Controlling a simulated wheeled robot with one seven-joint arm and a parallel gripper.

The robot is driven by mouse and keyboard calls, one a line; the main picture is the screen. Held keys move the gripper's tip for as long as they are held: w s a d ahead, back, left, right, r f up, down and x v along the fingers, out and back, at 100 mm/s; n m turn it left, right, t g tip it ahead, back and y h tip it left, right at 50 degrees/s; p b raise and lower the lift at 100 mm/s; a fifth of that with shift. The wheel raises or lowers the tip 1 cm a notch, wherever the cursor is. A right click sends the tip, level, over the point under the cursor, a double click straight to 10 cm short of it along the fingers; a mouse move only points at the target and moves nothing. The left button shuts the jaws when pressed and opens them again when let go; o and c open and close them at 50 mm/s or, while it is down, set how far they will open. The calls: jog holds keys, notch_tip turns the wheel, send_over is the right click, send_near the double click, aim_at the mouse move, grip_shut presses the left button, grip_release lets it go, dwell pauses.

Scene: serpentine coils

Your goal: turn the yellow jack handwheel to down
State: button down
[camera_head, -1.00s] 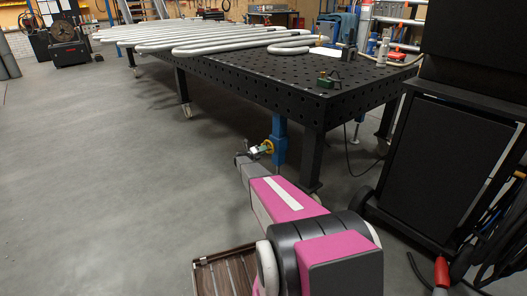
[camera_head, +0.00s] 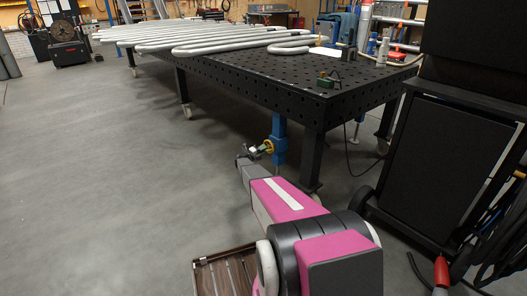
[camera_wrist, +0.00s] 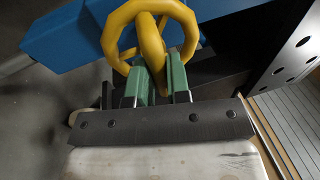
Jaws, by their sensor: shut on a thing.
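The yellow jack handwheel (camera_wrist: 119,22) is a ring with a thick yellow part through its middle, in front of the blue jack (camera_wrist: 62,42) in the wrist view. My gripper (camera_wrist: 160,72) has green fingers, shut on the lower part of the handwheel. In the head view the handwheel (camera_head: 268,146) is small, on the side of the blue jack post (camera_head: 279,148) under the near end of the table. My gripper (camera_head: 256,152) meets it from the left. The fingertips are partly hidden by the wheel.
The black perforated table (camera_head: 240,75) carries silver serpentine coils (camera_head: 200,40) and a small green clamp (camera_head: 326,82). A black cabinet cart (camera_head: 440,160) with cables stands at the right. The grey floor (camera_head: 90,170) at the left is clear.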

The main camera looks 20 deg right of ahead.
jog(key=c, duration=1.1)
grip_release()
jog(key=shift+a, duration=0.15)
jog(key=v, duration=1)
jog(key=shift+a, duration=0.3)
jog(key=shift+s+f, duration=0.1)
jog(key=shift+s, duration=0.05)
